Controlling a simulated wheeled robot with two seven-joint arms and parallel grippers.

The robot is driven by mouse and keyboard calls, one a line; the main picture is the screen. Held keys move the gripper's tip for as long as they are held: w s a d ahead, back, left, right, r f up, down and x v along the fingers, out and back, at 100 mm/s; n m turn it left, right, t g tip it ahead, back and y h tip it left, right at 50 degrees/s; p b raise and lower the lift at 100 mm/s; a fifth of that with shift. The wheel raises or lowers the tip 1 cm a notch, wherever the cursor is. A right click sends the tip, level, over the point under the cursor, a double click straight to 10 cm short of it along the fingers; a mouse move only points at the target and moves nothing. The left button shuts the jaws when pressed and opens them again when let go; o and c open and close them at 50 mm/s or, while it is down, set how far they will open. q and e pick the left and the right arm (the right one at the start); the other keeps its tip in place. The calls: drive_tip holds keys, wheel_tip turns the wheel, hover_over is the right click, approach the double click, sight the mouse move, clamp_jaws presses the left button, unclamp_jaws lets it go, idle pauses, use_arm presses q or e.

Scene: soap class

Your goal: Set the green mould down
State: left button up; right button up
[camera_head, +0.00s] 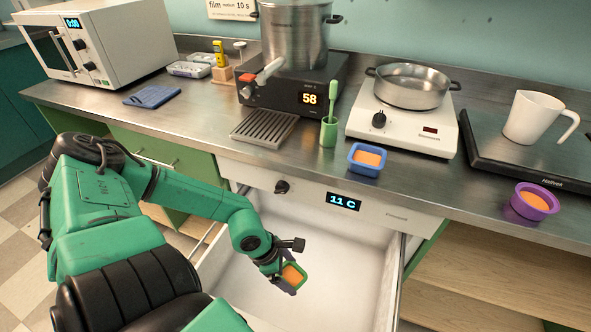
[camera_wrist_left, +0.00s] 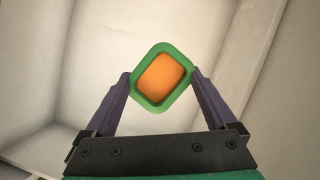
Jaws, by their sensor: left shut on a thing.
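The green mould (camera_head: 293,275) is a small square cup with orange filling, and it also shows in the left wrist view (camera_wrist_left: 137,89). My left gripper (camera_head: 290,268) is shut on it, with one finger on each side, as the left wrist view (camera_wrist_left: 161,84) shows. The gripper and mould are inside the open white cooling drawer (camera_head: 345,292), whose front panel above reads 11 C. I cannot tell whether the mould touches the drawer floor. My right gripper is not in view.
A blue mould (camera_head: 367,159) and a purple mould (camera_head: 530,201), both with orange filling, stand on the steel counter (camera_head: 420,185). A green cup with a brush (camera_head: 328,130), a rack (camera_head: 264,128) and a hotplate (camera_head: 400,125) stand nearby. The drawer floor around the mould looks bare.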

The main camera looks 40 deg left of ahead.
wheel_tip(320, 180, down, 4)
drive_tip(key=b, duration=0.3)
use_arm(q)
wheel_tip(320, 180, down, 17)
drive_tip(key=b, duration=0.4)
drive_tip(key=shift+f, duration=0.2)
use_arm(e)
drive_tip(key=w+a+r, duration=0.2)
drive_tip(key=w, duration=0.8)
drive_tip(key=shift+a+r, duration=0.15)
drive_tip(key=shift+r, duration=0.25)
use_arm(q)
drive_tip(key=shift+f, duration=0.1)
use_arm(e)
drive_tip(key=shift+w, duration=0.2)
use_arm(q)
drive_tip(key=o, duration=1.1)
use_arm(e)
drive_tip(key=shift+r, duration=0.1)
